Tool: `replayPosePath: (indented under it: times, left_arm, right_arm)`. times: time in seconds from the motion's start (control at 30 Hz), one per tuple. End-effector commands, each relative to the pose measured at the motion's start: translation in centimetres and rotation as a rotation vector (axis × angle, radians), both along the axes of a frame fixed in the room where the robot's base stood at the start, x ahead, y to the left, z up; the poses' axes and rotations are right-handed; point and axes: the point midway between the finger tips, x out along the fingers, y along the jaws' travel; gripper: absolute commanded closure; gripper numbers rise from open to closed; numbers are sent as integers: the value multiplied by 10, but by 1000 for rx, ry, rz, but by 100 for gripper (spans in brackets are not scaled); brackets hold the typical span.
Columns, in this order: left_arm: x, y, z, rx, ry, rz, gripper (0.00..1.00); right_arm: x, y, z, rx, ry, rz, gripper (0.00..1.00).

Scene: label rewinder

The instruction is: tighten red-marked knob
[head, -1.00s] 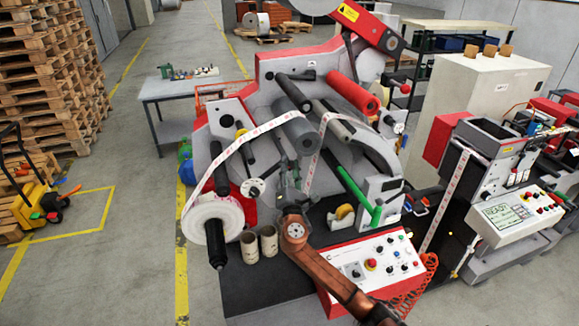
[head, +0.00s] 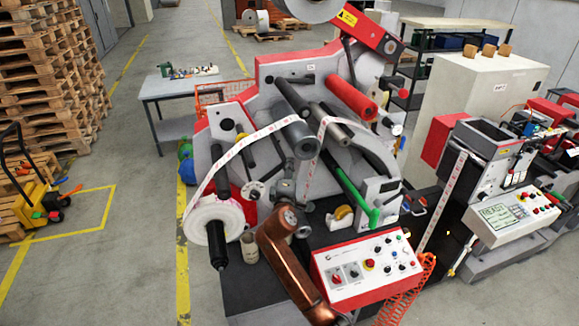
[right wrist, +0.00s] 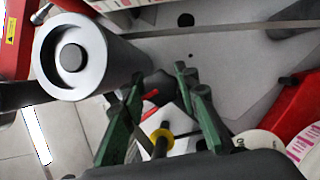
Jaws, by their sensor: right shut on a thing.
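In the right wrist view my right gripper (right wrist: 160,78) has its green fingers closed around a dark knob (right wrist: 160,86) on the machine. A red mark (right wrist: 150,95) shows beside the knob, between the fingers; its exact shape is too small to tell. In the head view my right gripper (head: 285,188) reaches into the middle of the label rewinder, below the grey rollers, and the knob there is hidden by my gripper and arm. My left gripper is in neither view.
A grey roller (right wrist: 72,58) lies close to the left finger in the wrist view. In the head view a white label roll (head: 215,222) is at left, the control panel (head: 370,268) at right, and a green bar (head: 350,185) right of the gripper.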

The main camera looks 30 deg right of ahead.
Motion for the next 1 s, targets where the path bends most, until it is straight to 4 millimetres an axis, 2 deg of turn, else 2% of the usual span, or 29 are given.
replayPosePath:
  times: [0.1,0.4,1.0]
  left_arm:
    - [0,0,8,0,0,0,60]
    - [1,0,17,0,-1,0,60]
    - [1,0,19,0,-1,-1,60]
  right_arm:
    - [0,0,1,81,-17,-1,96]
    - [0,0,-1,205,-46,-2,96]
    - [0,0,-3,239,-55,-2,96]
